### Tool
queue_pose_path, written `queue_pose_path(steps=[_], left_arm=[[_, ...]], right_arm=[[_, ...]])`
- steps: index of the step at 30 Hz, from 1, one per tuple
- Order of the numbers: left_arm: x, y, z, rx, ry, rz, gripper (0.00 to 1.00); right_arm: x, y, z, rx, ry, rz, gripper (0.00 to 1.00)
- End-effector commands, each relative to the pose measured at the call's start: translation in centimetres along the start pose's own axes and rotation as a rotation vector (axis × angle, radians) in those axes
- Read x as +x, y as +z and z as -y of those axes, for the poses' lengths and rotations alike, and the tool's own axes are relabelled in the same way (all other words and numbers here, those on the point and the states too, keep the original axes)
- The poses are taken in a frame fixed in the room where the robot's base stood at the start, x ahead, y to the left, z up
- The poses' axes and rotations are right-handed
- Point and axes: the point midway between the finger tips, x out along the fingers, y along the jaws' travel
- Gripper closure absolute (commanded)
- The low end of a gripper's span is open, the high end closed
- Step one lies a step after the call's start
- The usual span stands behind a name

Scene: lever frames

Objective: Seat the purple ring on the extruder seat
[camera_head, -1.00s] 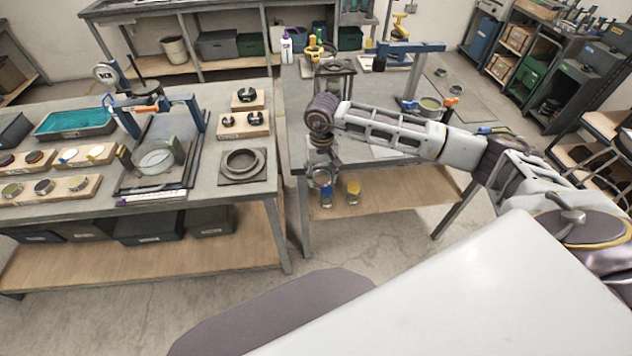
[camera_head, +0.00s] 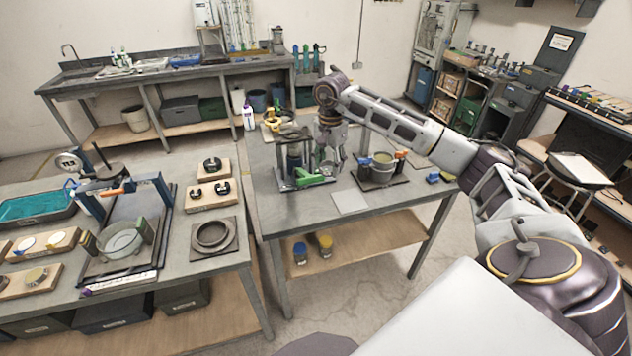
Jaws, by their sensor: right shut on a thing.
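My right gripper (camera_head: 334,163) hangs pointing down over the right-hand table, with its arm coming in from the right. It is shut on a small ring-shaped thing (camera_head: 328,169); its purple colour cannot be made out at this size. Close to its left on the table is a dark upright fixture with a green lever (camera_head: 315,180). To its right stands a round pot-like fixture (camera_head: 377,172) with orange and blue clamps on a dark plate. I cannot tell for sure which fixture bears the extruder seat. My left gripper is out of view.
The left table holds a blue-framed press (camera_head: 122,195), a dark plate with a round recess (camera_head: 214,236), wooden blocks (camera_head: 209,193) and a teal tray (camera_head: 38,206). A pale flat sheet (camera_head: 349,201) lies near the right table's front. The right table's front left is clear.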

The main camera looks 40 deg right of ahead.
Motion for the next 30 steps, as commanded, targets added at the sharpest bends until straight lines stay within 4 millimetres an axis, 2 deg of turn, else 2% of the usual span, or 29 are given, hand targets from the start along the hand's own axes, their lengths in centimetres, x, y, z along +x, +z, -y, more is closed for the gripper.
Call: queue_pose_path(steps=[3,10,23,30], left_arm=[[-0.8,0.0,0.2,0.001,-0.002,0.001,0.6],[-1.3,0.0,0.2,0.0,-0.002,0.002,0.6],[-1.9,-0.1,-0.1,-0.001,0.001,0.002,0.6],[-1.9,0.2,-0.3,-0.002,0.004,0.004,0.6]], right_arm=[[-2.2,-1.4,-0.5,0.091,0.0,0.001,0.77],[-4.6,-3.0,-1.2,0.203,-0.001,0.0,0.77],[-7.0,-4.5,-2.0,0.318,0.0,0.001,0.77],[-6.9,-4.4,-2.0,0.319,0.001,0.001,0.77]])
